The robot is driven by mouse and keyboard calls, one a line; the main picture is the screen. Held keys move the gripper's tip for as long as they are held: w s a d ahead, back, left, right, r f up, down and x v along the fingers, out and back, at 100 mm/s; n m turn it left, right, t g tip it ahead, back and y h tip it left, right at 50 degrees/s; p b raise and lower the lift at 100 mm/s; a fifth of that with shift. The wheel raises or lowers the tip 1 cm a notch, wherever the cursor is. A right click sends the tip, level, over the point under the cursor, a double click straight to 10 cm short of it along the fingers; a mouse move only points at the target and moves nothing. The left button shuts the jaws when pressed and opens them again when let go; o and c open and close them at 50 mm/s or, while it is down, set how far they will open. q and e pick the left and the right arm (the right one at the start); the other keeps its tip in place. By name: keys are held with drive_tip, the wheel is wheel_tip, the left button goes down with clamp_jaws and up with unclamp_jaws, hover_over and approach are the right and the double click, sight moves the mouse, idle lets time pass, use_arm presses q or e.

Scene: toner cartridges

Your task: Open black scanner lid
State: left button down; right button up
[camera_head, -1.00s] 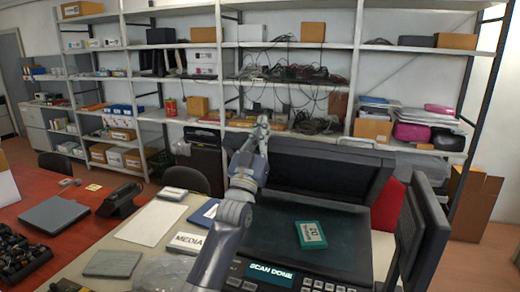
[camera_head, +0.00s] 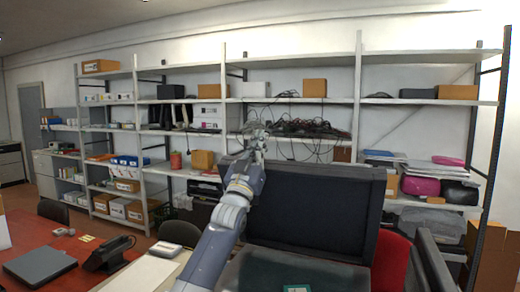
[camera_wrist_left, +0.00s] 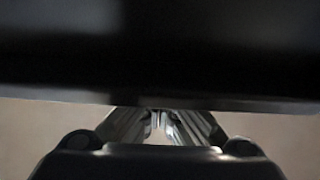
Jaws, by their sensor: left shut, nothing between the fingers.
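The black scanner lid (camera_head: 312,212) stands raised behind the dark scanner bed (camera_head: 252,272), its dark underside facing me. My left arm reaches up along the lid's left side. My left gripper (camera_head: 256,132) is at the lid's upper left corner, shut with nothing held. In the left wrist view, the shut fingertips (camera_wrist_left: 158,116) are close to the lid's dark edge (camera_wrist_left: 160,95), which fills the upper part; I cannot tell whether they touch. A green box (camera_head: 297,288) lies on the bed, mostly cut off at the bottom. My right gripper is not in view.
Shelves (camera_head: 300,100) with boxes and cables stand behind the lid. A red chair (camera_head: 391,262) is at the right of the scanner. A red table (camera_head: 60,245) with a grey flat device (camera_head: 40,266) lies at the left. A white sheet (camera_head: 140,274) lies left of my arm.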

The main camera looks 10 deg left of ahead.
use_arm(q)
wheel_tip(320, 180, down, 2)
drive_tip(key=shift+w, duration=0.15)
drive_tip(key=shift+a, duration=0.1)
drive_tip(key=shift+s+f, duration=0.25)
drive_tip(key=shift+s+a+f, duration=0.1)
drive_tip(key=shift+s+f, duration=0.1)
drive_tip(key=shift+s, duration=0.05)
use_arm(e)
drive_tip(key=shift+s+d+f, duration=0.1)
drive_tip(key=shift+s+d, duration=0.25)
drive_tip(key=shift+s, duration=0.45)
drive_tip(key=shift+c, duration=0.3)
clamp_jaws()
use_arm(q)
drive_tip(key=s+r+v, duration=0.1)
drive_tip(key=v, duration=0.9)
